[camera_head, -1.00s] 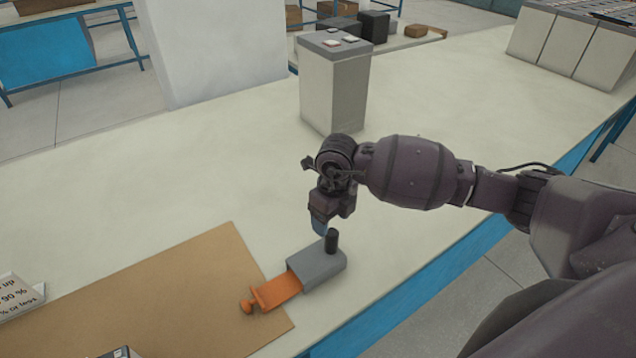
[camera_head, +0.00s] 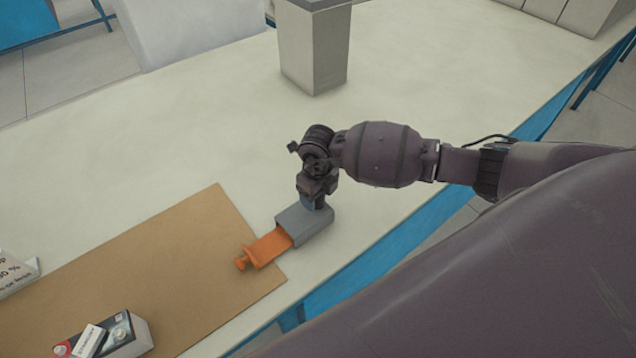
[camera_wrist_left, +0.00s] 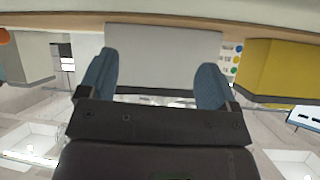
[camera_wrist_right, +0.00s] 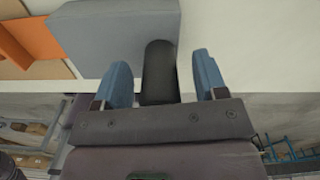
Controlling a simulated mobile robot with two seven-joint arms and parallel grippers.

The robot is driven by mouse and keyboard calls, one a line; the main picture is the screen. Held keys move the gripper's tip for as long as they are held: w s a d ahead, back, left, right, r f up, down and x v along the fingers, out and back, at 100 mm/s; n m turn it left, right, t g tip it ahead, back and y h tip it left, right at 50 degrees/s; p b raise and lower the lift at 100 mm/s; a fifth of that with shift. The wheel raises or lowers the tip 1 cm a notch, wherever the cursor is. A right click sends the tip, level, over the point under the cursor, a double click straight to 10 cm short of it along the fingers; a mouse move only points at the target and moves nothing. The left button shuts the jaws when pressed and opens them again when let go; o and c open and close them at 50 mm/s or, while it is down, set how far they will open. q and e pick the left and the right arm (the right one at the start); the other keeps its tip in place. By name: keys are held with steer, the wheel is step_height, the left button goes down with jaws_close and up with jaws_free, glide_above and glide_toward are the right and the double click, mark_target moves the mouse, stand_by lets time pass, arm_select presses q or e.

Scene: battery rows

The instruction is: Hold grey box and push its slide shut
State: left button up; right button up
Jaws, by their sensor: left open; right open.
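The grey box (camera_head: 308,228) lies on the table at the right edge of a brown mat. In the right wrist view, the black post (camera_wrist_right: 158,78) stands between the open blue fingers of my right gripper (camera_wrist_right: 161,65), with gaps at both sides. The grey box shows above (camera_wrist_right: 115,35). My left gripper (camera_wrist_left: 156,65) is open in its wrist view; the head view does not show it.
A sign (camera_head: 15,272) is at the left edge. A tall grey block (camera_head: 315,50) stands behind my right arm. The table (camera_head: 180,130) between is clear.

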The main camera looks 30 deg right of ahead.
steer(key=shift+f, duration=0.45)
steer(key=c, duration=1.2)
